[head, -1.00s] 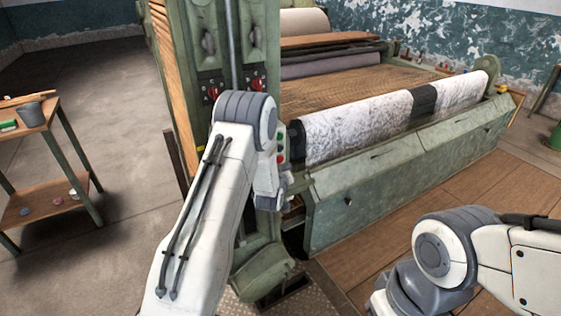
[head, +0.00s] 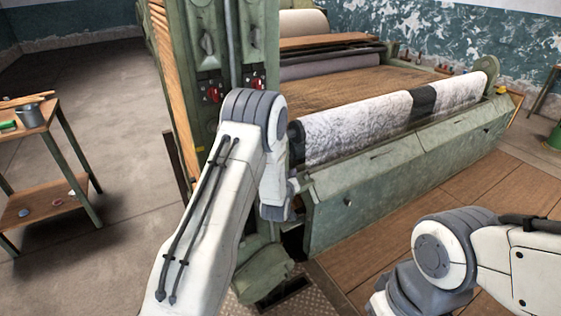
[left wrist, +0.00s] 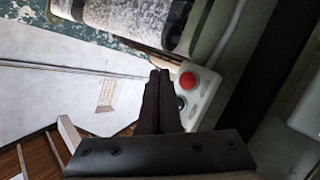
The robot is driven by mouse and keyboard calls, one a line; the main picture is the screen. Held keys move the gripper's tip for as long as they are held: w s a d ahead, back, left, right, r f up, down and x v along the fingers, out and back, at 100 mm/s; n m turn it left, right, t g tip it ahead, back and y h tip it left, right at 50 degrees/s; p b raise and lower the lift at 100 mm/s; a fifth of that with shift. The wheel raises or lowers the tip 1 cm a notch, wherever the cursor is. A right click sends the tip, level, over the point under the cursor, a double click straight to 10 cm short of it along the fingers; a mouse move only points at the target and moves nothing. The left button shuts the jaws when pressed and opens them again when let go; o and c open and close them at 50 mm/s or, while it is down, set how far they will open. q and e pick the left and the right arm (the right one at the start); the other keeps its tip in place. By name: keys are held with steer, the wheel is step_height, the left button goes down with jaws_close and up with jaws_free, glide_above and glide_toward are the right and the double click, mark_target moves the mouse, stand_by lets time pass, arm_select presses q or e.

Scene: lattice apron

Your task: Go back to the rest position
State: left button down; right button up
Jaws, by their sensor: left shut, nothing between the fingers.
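My left arm (head: 215,215) reaches up across the middle of the head view, in front of a green machine post. Its wrist hides most of its gripper there. In the left wrist view my left gripper (left wrist: 158,76) is shut, its dark fingers together and nothing between them. A pale control box (left wrist: 208,95) with a red button (left wrist: 187,80) and a dark knob appears just right of the fingertips; whether they touch cannot be told. My right arm (head: 445,255) is bent at the lower right; its gripper is out of the picture.
The green post (head: 208,45) carries red switches (head: 213,93). The machine's front beam (head: 400,175) bears a black-and-white cloth roll (head: 360,125). A small wooden table (head: 60,190) stands at left. The floor between table and post is clear.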

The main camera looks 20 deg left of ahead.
arm_select(q)
steer(key=s+d+r+m+g+h, duration=0.25)
steer(key=s+d, duration=0.35)
steer(key=d, duration=0.3)
steer(key=s+d+r+m+g+h, duration=0.2)
steer(key=s+d+r+m+g, duration=0.2)
steer(key=s+d, duration=0.45)
steer(key=s+d+r+m+g, duration=0.1)
steer(key=s+m+g, duration=0.3)
steer(key=s, duration=1)
steer(key=s+d+r+m+g+y, duration=0.1)
steer(key=s+r+m+g, duration=0.3)
steer(key=s, duration=1.1)
steer(key=shift+s+r, duration=0.15)
steer(key=shift+s, duration=0.1)
